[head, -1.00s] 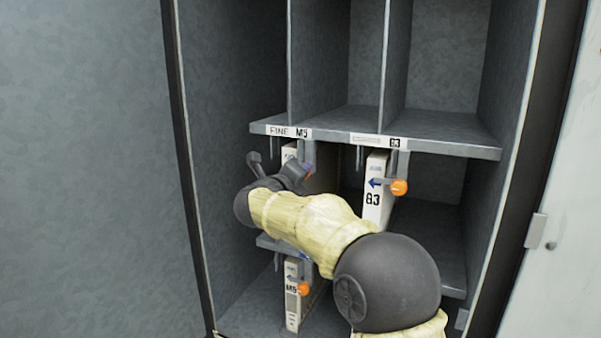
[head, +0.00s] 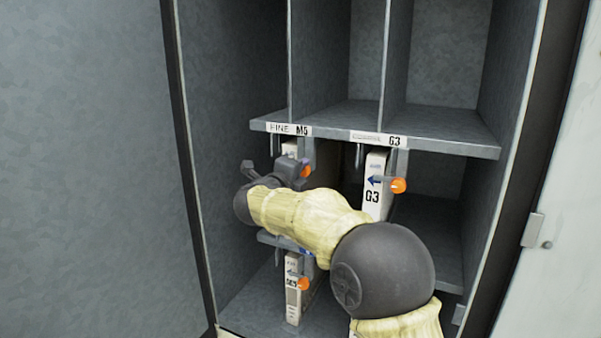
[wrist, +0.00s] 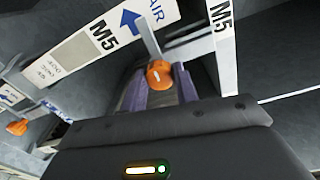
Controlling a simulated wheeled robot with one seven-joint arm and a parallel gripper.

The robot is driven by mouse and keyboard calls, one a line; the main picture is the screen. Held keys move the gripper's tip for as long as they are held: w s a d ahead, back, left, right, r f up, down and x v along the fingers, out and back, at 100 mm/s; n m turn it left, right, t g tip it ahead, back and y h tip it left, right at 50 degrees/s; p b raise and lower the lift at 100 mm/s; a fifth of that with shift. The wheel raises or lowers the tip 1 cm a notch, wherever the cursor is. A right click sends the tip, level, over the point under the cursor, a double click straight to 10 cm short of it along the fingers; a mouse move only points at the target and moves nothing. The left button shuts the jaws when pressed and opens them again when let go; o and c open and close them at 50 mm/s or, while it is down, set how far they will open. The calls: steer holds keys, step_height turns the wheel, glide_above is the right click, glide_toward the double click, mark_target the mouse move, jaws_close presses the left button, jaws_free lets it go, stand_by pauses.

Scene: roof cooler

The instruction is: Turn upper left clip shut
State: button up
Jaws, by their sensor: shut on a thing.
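The upper left clip is a grey bar with an orange knob (head: 306,171), in front of the white M5 filter just under the shelf label. In the wrist view the knob (wrist: 160,74) sits between the two purplish fingers of my gripper (wrist: 160,88), which is shut on it. The clip's grey bar (wrist: 148,38) runs up from the knob beside the filter (wrist: 92,45) marked M5 and AIR. In the head view my gripper (head: 303,172) is at the upper left slot, and my wrist hides most of that filter.
A G3 filter (head: 375,197) with another orange-knobbed clip (head: 398,186) stands to the right. A lower M5 filter (head: 292,287) has its own clip (head: 303,284). The labelled shelf edge (head: 440,149) is close above my gripper. A door (head: 565,240) stands at the right.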

steer(key=o, duration=1)
steer(key=shift+a, duration=0.1)
steer(key=shift+c, duration=0.2)
steer(key=b+v, duration=0.8)
steer(key=v, duration=0.9)
steer(key=shift+s, duration=0.2)
steer(key=shift+r, duration=0.1)
